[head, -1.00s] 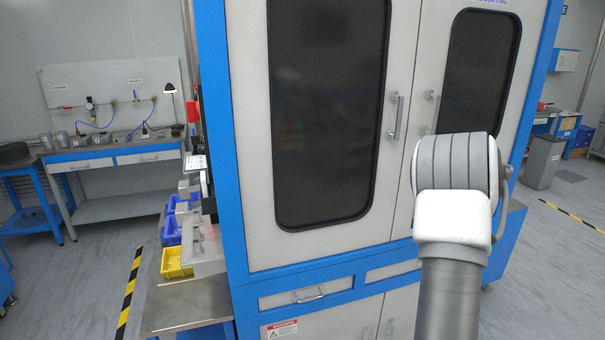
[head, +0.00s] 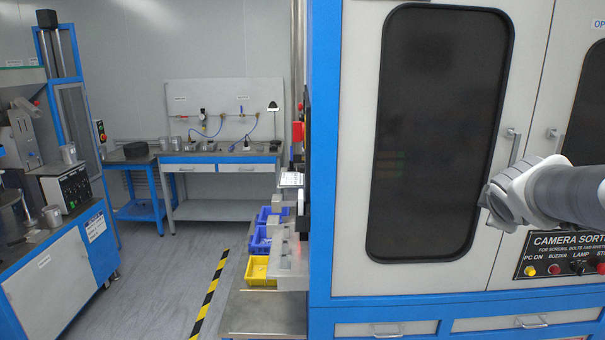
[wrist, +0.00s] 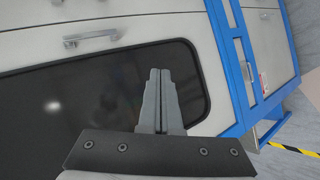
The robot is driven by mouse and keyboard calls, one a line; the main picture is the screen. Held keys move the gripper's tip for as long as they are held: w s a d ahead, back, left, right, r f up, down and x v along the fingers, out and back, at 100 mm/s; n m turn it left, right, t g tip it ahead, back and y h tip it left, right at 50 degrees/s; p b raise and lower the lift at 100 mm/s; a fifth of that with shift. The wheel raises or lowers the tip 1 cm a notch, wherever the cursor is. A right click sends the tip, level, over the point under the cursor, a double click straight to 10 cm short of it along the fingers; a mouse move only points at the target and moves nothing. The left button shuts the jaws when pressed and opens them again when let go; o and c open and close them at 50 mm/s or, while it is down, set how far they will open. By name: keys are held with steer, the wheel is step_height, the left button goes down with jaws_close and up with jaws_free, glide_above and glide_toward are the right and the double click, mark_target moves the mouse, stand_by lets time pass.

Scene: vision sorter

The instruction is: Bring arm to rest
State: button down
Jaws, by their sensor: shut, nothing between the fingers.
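My arm (head: 555,192) reaches in from the right edge in the head view, in front of the cabinet's right door. My gripper (wrist: 160,72) shows in the wrist view with its two grey fingers together and nothing between them. It points toward the cabinet front, with the dark window (wrist: 60,105) behind the fingers. The fingers cannot be made out in the head view.
The blue-framed sorter cabinet (head: 325,150) stands close in front. Its control panel (head: 570,255) is below my arm. Yellow (head: 258,272) and blue bins stand on a side table at its left. A workbench (head: 220,165) is behind; open floor lies left of the cabinet.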

steer(key=s+a+f+m+g+y, duration=0.2)
steer(key=s+a+f+m, duration=0.3)
steer(key=s+a, duration=0.5)
steer(key=s+a+f+m+g+y, duration=0.2)
steer(key=s+a+f+m+y, duration=0.2)
steer(key=s+a, duration=0.7)
steer(key=shift+s+a+f+m, duration=0.25)
steer(key=shift+a+f+m, duration=0.15)
steer(key=shift+a+m, duration=0.15)
